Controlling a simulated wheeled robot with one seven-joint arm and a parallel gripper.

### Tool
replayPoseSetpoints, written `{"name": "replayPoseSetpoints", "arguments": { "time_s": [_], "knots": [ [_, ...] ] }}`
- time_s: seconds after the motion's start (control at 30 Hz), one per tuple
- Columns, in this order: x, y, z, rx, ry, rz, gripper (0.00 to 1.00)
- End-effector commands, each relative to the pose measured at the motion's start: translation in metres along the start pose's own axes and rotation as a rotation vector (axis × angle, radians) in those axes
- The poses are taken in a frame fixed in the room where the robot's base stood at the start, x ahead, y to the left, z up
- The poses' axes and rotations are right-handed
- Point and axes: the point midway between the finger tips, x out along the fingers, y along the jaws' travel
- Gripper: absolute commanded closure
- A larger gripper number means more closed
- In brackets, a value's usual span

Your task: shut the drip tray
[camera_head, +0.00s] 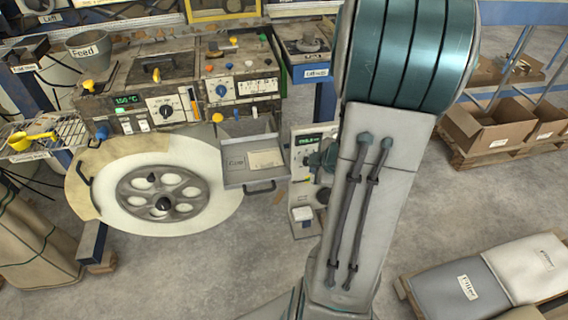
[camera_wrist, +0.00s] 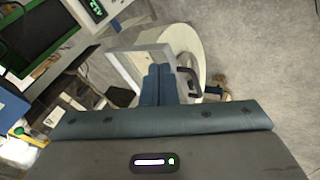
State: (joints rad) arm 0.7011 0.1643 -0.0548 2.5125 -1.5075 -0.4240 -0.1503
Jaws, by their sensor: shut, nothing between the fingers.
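The drip tray (camera_head: 235,174) is a shallow grey tray pulled out from the front of the machine, with a dark handle (camera_head: 260,188) on its front edge. A label and a pale sheet lie in it. In the head view, my arm hides most of the gripper.
A large pale spoked reel (camera_head: 205,170) stands left of the tray. A control box with a green display (camera_head: 303,150) stands close on the right. The machine's knobs and panels (camera_head: 160,105) lie behind. Open floor (camera_head: 215,275) lies in front.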

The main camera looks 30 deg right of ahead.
Motion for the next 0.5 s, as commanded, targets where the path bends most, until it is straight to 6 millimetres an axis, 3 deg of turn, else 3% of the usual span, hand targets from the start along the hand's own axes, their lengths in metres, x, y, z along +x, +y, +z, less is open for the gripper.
{"name": "replayPoseSetpoints", "arguments": {
  "time_s": [0.1, 0.3, 0.5],
  "knots": [
    [0.000, -0.021, 0.004, -0.052, 0.101, -0.078, 1.00],
    [0.001, -0.040, 0.002, -0.091, 0.190, -0.136, 1.00],
    [0.027, -0.048, -0.002, -0.096, 0.197, -0.142, 1.00]
  ]
}}
